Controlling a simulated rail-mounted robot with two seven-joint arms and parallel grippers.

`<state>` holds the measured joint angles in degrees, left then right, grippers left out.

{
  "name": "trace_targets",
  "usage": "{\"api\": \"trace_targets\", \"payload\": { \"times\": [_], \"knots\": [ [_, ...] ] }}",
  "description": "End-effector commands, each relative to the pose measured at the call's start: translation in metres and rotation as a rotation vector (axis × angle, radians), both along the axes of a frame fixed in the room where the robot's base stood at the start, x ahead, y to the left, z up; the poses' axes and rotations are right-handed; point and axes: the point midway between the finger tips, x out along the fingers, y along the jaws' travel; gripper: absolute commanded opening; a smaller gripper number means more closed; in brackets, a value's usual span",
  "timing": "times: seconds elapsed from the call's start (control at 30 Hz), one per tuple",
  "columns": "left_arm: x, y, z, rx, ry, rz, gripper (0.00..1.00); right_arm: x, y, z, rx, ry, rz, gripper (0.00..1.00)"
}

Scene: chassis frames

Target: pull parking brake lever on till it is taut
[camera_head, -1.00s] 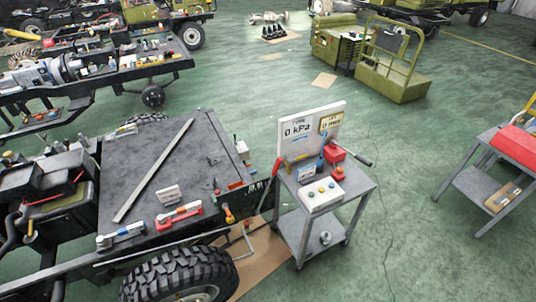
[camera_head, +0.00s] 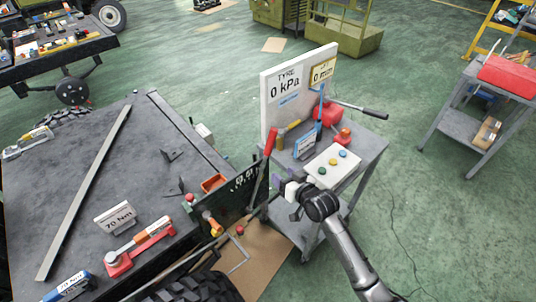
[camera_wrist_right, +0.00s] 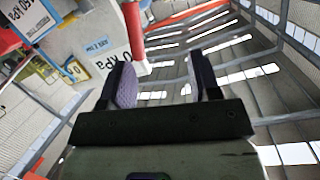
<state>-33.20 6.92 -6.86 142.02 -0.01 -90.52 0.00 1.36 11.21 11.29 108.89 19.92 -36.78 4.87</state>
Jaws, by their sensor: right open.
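The parking brake lever stands at the chassis's right end, with a red grip (camera_head: 269,142) and a dark lower shaft. It leans slightly right at the top. My right gripper (camera_head: 284,188) is open and empty, just right of the shaft and below the grip, apparently apart from it. In the right wrist view my open fingers (camera_wrist_right: 163,78) have nothing between them. A red cylinder that looks like the grip (camera_wrist_right: 133,25) shows beyond the left finger. My left gripper is not in view.
A grey trolley (camera_head: 372,150) with a gauge board (camera_head: 289,100), a button box (camera_head: 333,166) and a red pump-like unit (camera_head: 328,112) stands close behind my right gripper. A tyre (camera_head: 195,288) and the dark chassis deck (camera_head: 130,160) lie left.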

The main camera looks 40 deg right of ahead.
Motion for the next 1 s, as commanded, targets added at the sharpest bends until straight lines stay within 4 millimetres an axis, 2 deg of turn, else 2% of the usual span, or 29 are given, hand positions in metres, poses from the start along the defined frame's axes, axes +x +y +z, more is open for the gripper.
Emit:
{"api": "trace_targets", "payload": {
  "times": [0.03, 0.2, 0.3, 0.57, 1.0],
  "knots": [
    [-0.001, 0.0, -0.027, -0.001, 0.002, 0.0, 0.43, 0.011, -0.01, -0.015, 0.016, -0.047, -0.02, 0.57],
    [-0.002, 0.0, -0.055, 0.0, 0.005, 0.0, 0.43, 0.033, -0.037, -0.016, 0.063, -0.17, -0.071, 0.57],
    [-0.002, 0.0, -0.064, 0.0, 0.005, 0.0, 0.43, 0.04, -0.047, -0.015, 0.079, -0.218, -0.091, 0.57],
    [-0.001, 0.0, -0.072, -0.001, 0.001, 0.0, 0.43, 0.057, -0.059, -0.011, 0.097, -0.263, -0.11, 0.57],
    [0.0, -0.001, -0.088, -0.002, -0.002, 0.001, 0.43, 0.135, -0.069, -0.012, 0.097, -0.262, -0.11, 0.57]
  ]
}}
